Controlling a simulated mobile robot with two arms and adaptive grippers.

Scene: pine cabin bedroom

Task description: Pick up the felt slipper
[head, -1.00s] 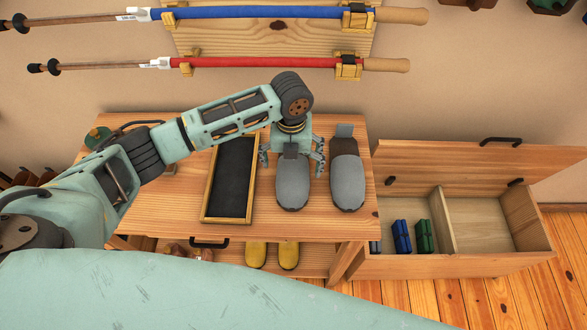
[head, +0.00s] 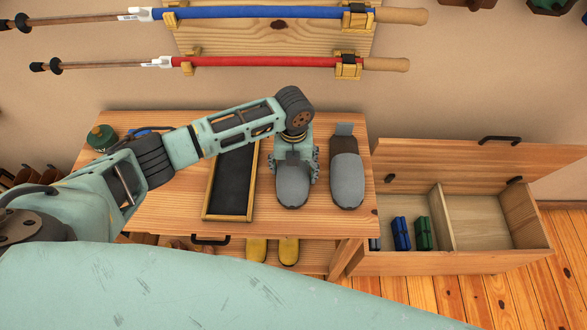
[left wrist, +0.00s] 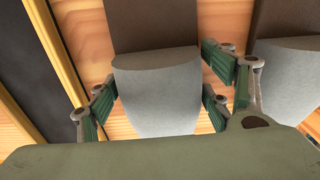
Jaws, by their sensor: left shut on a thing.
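Two grey felt slippers with dark brown insoles lie side by side on the wooden bench top (head: 180,215). My left gripper (head: 295,168) comes down over the left slipper (head: 292,194) and is shut on it across its middle. In the left wrist view, the fingers press on both sides of this slipper (left wrist: 155,92), and its near end is hidden behind my gripper's body. The right slipper (head: 347,182) is free, close beside the fingers on that side. The held slipper appears still at bench level. My right gripper is not seen.
A black tray with a wooden rim (head: 207,215) lies just left of the held slipper. A green tin (head: 100,137) stands at the bench's back left. Yellow boots (head: 289,250) stand below. An open wooden chest (head: 450,264) is at right. Trekking poles (head: 270,62) hang above.

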